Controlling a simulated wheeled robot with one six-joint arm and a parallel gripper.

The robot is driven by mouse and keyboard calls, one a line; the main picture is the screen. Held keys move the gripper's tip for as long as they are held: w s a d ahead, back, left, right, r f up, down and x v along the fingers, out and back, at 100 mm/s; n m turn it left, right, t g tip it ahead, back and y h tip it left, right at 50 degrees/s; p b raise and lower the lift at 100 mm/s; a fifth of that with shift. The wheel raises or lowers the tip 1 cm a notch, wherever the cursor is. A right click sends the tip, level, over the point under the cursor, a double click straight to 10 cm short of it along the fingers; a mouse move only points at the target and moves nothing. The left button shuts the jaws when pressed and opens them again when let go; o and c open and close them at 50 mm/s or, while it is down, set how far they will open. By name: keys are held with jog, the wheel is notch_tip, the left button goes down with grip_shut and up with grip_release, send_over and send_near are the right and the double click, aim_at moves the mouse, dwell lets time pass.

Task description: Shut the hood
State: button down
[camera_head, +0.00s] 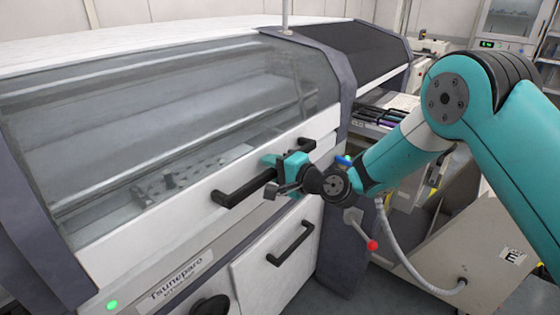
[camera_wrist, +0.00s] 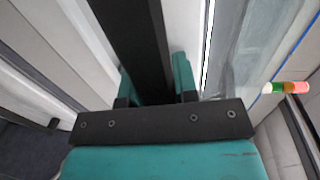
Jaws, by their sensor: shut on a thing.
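The hood (camera_head: 190,110) is a clear curved cover with a white lower strip on the front of the white machine. It lies low over the machine, with its lower strip close above the labelled front panel; I cannot tell whether a small gap is left. Its black bar handle (camera_head: 243,188) sits on that strip. My gripper (camera_head: 278,172) is at the right part of the handle and shut on it. In the wrist view the dark handle (camera_wrist: 140,40) runs between the two teal fingers of my gripper (camera_wrist: 157,82).
A lower black handle (camera_head: 290,243) is on a white panel (camera_head: 275,265) below the hood. A green light (camera_head: 112,305) glows at the lower left. A lever with a red knob (camera_head: 372,245) sticks out below my wrist. A beige trolley (camera_head: 470,250) stands at right.

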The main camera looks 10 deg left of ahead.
jog(key=shift+s+d+r+h+p, duration=0.15)
jog(key=shift+d+r+p, duration=0.1)
jog(key=shift+r, duration=0.3)
jog(key=shift+s+d+r+h+p, duration=0.1)
jog(key=shift+d+r+h+p, duration=0.1)
jog(key=shift+r, duration=0.35)
jog(key=c, duration=0.9)
grip_release()
jog(key=shift+s, duration=0.1)
jog(key=shift+f+b+v, duration=0.2)
jog(key=shift+b+v, duration=3.05)
jog(key=shift+v, duration=5.35)
jog(key=shift+d, duration=0.15)
